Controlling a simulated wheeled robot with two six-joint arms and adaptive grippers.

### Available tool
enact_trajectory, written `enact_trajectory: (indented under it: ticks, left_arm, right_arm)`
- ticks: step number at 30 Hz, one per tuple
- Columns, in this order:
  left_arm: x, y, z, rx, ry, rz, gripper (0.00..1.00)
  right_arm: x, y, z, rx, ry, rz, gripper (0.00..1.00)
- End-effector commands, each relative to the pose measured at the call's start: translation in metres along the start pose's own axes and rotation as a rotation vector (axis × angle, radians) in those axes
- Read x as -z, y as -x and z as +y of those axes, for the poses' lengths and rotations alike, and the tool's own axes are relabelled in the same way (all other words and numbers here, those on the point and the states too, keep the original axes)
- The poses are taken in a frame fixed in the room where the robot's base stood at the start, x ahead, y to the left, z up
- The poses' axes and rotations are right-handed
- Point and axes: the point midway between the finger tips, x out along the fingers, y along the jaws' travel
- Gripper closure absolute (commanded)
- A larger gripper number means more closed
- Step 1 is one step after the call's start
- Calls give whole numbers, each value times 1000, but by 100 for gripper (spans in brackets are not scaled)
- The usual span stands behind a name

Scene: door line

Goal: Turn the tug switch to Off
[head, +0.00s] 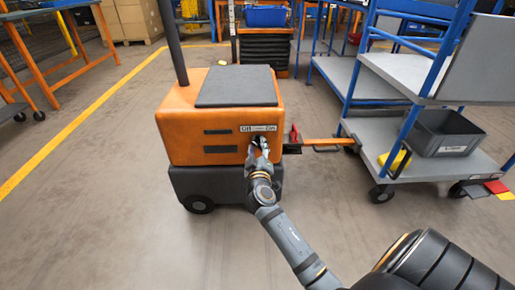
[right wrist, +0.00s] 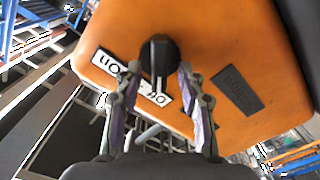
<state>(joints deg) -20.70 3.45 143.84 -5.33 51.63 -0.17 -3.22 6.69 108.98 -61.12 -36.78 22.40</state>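The tug (head: 185,135) is an orange box on a dark base, with a white switch label on its front that has On and Off lettering. The black switch knob (right wrist: 158,50) shows in the right wrist view, with a pale line down its middle. The label plate (right wrist: 112,63) lies partly behind the knob and a finger. My right gripper (right wrist: 158,72) is open, its two fingers on either side of the knob; I cannot tell whether they touch it. In the head view my right gripper (head: 260,146) covers the knob. My left gripper is out of view.
A red lever (head: 294,133) and an orange tow bar (head: 325,141) sit right of the switch, joining the tug to a blue-framed cart (head: 400,72) with a grey bin (head: 442,130). The floor left of the tug is clear.

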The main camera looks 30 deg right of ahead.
Motion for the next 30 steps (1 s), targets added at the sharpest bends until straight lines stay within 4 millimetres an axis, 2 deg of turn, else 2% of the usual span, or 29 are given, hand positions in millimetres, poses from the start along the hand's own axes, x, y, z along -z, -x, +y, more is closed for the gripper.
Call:
enact_trajectory:
  ticks: [4,12,15,30]
  left_arm:
    - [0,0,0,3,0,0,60]
    - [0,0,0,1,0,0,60]
    - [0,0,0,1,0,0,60]
    - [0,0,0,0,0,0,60]
  right_arm:
    - [-1,10,-2,3,-2,-2,60]
    - [-1,60,-1,2,-4,-4,60]
    - [-1,71,-1,2,-2,-2,60]
    - [0,75,0,0,0,0,60]
